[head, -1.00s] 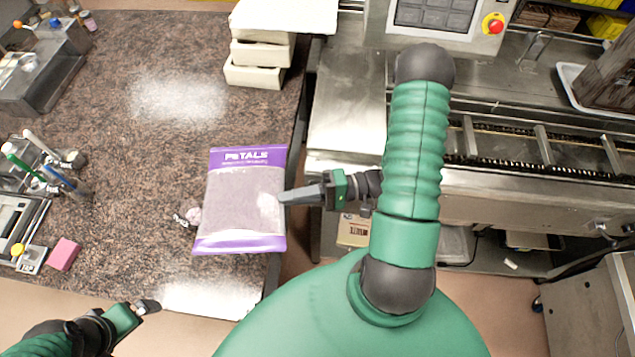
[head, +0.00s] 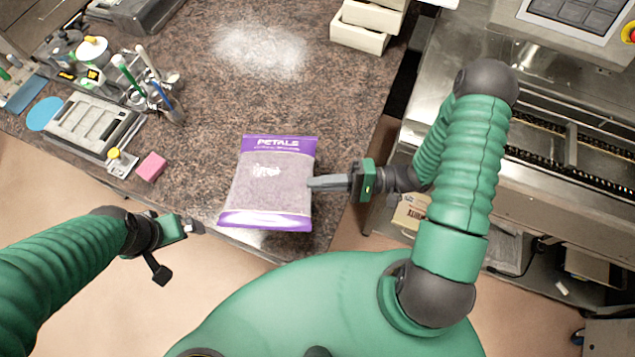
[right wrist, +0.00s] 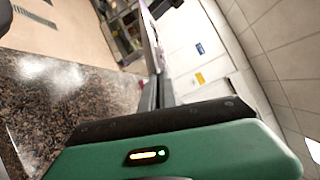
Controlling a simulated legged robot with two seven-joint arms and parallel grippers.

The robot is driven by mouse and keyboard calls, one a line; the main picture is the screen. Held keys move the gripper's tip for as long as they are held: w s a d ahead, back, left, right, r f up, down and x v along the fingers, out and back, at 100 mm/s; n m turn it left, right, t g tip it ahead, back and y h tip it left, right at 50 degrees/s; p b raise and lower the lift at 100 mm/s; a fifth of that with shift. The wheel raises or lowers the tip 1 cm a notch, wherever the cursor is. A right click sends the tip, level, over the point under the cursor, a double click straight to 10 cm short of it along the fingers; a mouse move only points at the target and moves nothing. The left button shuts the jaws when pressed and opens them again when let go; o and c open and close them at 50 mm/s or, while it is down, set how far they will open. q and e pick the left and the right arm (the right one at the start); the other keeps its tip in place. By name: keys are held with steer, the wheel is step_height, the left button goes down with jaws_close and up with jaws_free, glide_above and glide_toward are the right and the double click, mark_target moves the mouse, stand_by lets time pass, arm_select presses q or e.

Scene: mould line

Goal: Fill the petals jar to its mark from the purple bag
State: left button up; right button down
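The purple bag (head: 268,190), labelled PETALS, has purple bands at top and bottom and a clear middle showing pale mauve contents. My right gripper (head: 314,183) is shut on its right edge and holds it above the counter's front right corner. In the right wrist view the bag (right wrist: 152,38) shows edge-on beyond the fingers, apart from the counter. My left gripper (head: 194,227) is off the counter's front edge, left of the bag, holding nothing visible; its finger opening is unclear. I cannot make out a petals jar.
On the speckled counter (head: 220,100) stand a pink block (head: 151,167), a scale-like device (head: 88,125) and a holder with pens (head: 155,95). Pale trays (head: 360,30) are stacked at the back. A steel conveyor (head: 560,150) is at right. The counter's middle is clear.

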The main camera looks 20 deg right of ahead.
mark_target(296, 182)
steer(key=shift+w+f, duration=0.15)
steer(key=shift+f, duration=0.05)
steer(key=shift+w+a+r+m, duration=0.2)
steer(key=shift+a+r+m, duration=0.2)
steer(key=shift+a+m, duration=0.2)
steer(key=shift+w+a+r+m, duration=0.15)
steer(key=shift+a+r+m, duration=0.2)
steer(key=shift+a+m, duration=0.2)
steer(key=shift+a+r+p, duration=0.15)
steer(key=shift+r+p, duration=0.1)
steer(key=shift+p, duration=0.25)
steer(key=shift+w+d, duration=0.1)
steer(key=shift+d, duration=0.2)
steer(key=shift+d+f+m, duration=0.15)
steer(key=shift+d+m, duration=0.1)
steer(key=shift+d, duration=0.7)
steer(key=shift+a, duration=0.95)
steer(key=shift+d, duration=0.75)
steer(key=shift+a, duration=0.55)
arm_select(q)
steer(key=shift+a+r, duration=0.2)
steer(key=shift+a, duration=0.9)
steer(key=shift+d+r, duration=0.1)
steer(key=shift+d, duration=0.3)
arm_select(e)
steer(key=shift+d, duration=0.4)
